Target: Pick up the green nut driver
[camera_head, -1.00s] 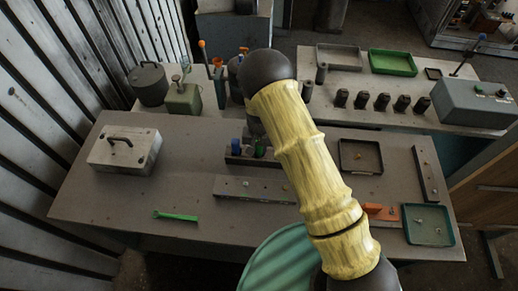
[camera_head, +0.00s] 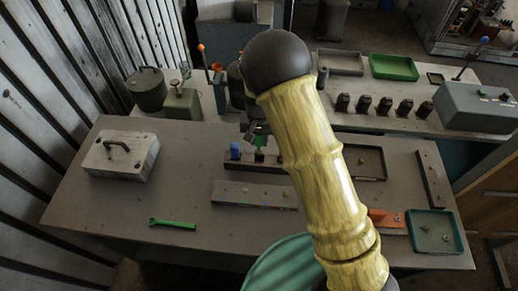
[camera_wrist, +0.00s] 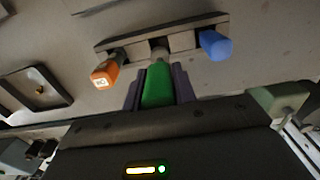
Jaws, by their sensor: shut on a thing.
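The green nut driver (camera_wrist: 158,84) stands with its handle between the two purple-grey fingers of my gripper (camera_wrist: 158,90) in the wrist view. My gripper is shut on the handle. In the head view the green handle (camera_head: 260,141) shows just below my gripper (camera_head: 257,130), above the middle of the dark rack (camera_head: 238,165). Its lower end points to the rack's middle slot; I cannot tell whether the tip is clear of it. A blue-handled driver (camera_wrist: 215,45) and an orange-handled driver (camera_wrist: 105,72) stand in the rack on either side.
A green wrench (camera_head: 173,224) lies at the table's front left, near a grey box with a handle (camera_head: 121,157). A grey bar (camera_head: 240,193) lies in front of the rack. Trays (camera_head: 433,240) lie at the right. My arm hides part of the table.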

